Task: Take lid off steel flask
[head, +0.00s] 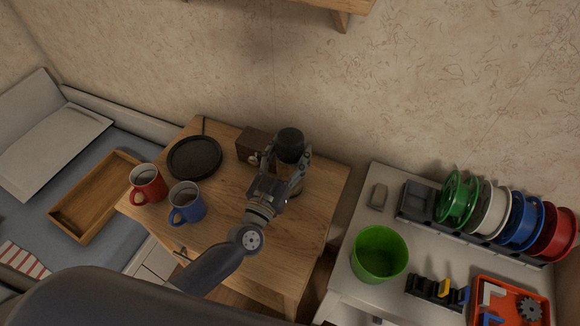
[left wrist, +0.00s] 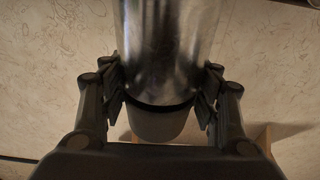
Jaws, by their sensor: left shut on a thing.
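The steel flask (left wrist: 168,45) has a shiny metal body and fills the upper middle of the left wrist view. Its dark lid (left wrist: 160,122) is at the lower end there, against the body; in the head view the lid (head: 290,138) is on top. My left gripper (head: 291,167) is shut on the flask, with its fingers (left wrist: 163,98) on both sides of the body close to the lid seam. In the head view the gripper hides much of the flask body, and I cannot tell whether the base touches the table. My right gripper is not in view.
The wooden table (head: 235,138) holds a black plate (head: 194,157), a red mug (head: 147,183), a blue mug (head: 187,205) and a small brown box (head: 255,143). A white bench (head: 350,230) at right carries a green bucket (head: 379,254) and several spools. A wooden tray (head: 93,197) lies left.

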